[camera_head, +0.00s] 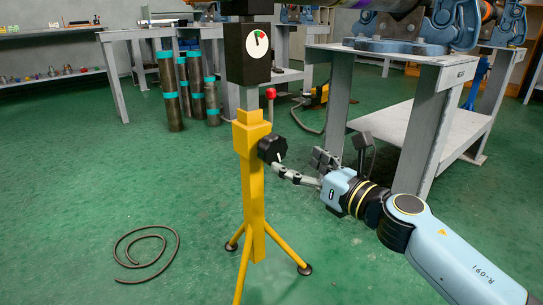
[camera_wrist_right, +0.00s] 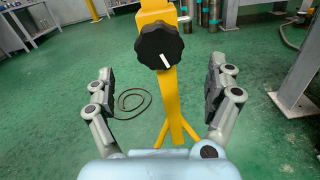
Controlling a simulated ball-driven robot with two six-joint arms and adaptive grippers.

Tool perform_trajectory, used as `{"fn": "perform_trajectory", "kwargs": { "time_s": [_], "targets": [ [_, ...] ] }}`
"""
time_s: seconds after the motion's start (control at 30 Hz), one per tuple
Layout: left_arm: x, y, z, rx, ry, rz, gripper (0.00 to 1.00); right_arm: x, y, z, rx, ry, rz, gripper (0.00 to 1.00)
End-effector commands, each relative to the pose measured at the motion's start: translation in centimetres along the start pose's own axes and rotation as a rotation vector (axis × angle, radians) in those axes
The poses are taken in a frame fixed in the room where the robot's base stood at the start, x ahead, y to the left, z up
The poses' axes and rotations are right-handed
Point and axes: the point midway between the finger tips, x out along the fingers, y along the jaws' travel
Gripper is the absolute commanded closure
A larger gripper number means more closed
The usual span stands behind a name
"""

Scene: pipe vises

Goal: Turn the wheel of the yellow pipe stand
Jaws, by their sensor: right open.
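The yellow pipe stand (camera_head: 251,185) stands upright on the floor near the middle of the head view, with a dark gauge box (camera_head: 247,55) at its top. Its black lobed wheel (camera_head: 271,149) is on the stand's right side. In the right wrist view the wheel (camera_wrist_right: 160,46) faces the camera, its white mark slanting slightly. My right gripper (camera_head: 300,166) comes in from the right, close to the wheel. It is open and empty; its fingers (camera_wrist_right: 158,92) are spread wide to either side, below the wheel in the wrist view. No contact with the wheel shows. My left gripper is not in view.
A grey workbench (camera_head: 432,120) with blue vises stands close behind my right arm. Several dark pipes with teal bands (camera_head: 171,90) stand at the back left. A dark cable (camera_head: 147,250) lies curled on the green floor at left. The floor around the stand is mostly clear.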

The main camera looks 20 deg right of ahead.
Motion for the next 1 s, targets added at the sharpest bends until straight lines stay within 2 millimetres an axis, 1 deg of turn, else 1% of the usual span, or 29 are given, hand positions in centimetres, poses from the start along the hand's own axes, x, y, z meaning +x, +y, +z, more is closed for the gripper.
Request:
{"fn": "perform_trajectory", "kwargs": {
  "time_s": [0.03, 0.2, 0.3, 0.43, 0.6, 0.83, 0.87, 1.0],
  "targets": [
    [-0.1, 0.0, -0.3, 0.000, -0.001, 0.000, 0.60, 1.1, 0.1, 0.4, 0.003, -0.006, 0.000, 0.12],
    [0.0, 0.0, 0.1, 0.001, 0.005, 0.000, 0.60, 4.5, 0.1, 0.2, 0.004, -0.004, 0.001, 0.12],
    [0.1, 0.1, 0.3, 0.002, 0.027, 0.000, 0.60, 6.4, 0.1, 0.1, 0.004, -0.002, 0.001, 0.12],
    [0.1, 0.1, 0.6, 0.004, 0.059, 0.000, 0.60, 8.1, 0.1, 0.0, 0.005, 0.000, 0.001, 0.12],
    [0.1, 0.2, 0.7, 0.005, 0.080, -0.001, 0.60, 9.1, 0.1, 0.0, 0.005, 0.001, 0.002, 0.12],
    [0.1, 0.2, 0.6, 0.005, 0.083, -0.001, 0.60, 9.2, 0.1, 0.1, 0.005, 0.000, 0.002, 0.12],
    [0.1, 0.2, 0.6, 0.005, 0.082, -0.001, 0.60, 9.1, 0.1, 0.1, 0.005, 0.000, 0.002, 0.14],
    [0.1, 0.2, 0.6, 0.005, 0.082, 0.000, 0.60, 9.1, 0.1, 0.1, 0.005, 0.000, 0.001, 0.32]
  ]
}}
